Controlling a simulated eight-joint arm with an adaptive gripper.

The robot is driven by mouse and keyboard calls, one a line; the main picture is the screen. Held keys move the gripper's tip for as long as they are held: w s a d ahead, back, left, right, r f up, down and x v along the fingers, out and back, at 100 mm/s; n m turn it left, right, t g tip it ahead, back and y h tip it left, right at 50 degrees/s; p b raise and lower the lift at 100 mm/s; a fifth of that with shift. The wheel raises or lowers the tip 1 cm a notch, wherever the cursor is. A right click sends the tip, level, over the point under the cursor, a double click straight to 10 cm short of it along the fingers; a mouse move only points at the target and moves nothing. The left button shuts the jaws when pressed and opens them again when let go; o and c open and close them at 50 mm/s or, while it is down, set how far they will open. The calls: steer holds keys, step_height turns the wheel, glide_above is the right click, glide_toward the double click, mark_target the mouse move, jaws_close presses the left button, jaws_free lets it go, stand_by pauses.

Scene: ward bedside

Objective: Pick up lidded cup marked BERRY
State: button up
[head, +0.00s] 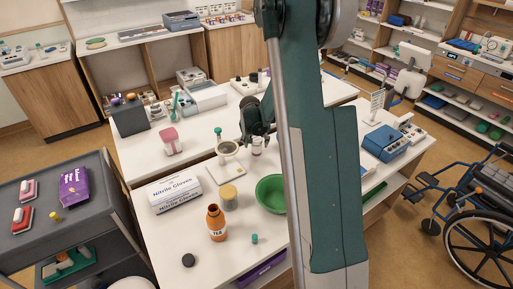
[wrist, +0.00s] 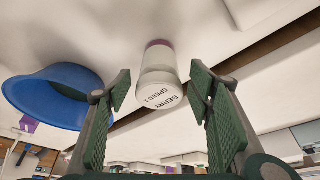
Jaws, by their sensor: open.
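In the head view a small pale cup (head: 257,149) stands on the white table just below my gripper (head: 256,122). My gripper, also in the wrist view (wrist: 160,86), is open, with one finger on each side of the cup in the picture. A gap shows between the cup and each fingertip. I cannot tell how deep the cup lies between the fingers.
In the wrist view a blue bowl (wrist: 55,98) is close to the left finger. My arm hides part of the table.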

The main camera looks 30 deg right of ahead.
steer(key=shift+w+d+f, duration=0.1)
steer(key=shift+d+f, duration=0.05)
steer(key=shift+f, duration=0.3)
steer(key=shift+c, duration=0.5)
steer(key=c, duration=1)
